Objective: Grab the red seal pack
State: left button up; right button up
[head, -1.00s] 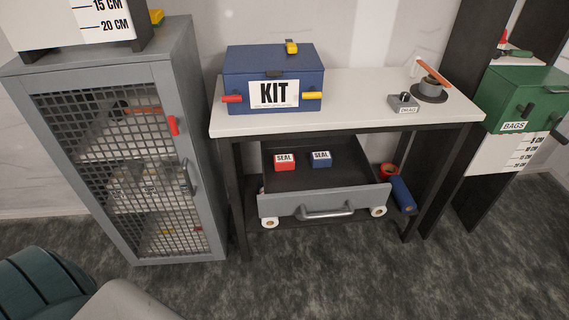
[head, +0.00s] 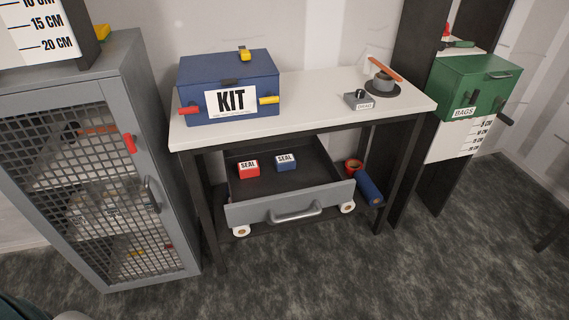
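The red seal pack (head: 249,169) is a small red box with a white SEAL label. It lies in the left part of the open drawer (head: 290,207) under the white-topped bench. A blue seal pack (head: 286,162) with the same kind of label lies just right of it, apart from it. The drawer is pulled out and has a grey front with a curved handle. Neither of my grippers shows in the head view.
The bench top (head: 318,101) above the drawer holds a blue KIT box (head: 230,86). A grey mesh-door cabinet (head: 100,180) stands close on the left. Blue and red rolls (head: 369,187) lie right of the drawer. The dark floor in front is clear.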

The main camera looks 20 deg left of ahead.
aim_at(247, 170)
jog(key=i+u, duration=0.15)
jog(key=u, duration=0.25)
jog(key=i+l+u, duration=0.15)
jog(key=u, duration=0.25)
jog(key=i+l+u, duration=0.15)
jog(key=u, duration=0.25)
jog(key=i+l+u, duration=0.1)
jog(key=u, duration=0.25)
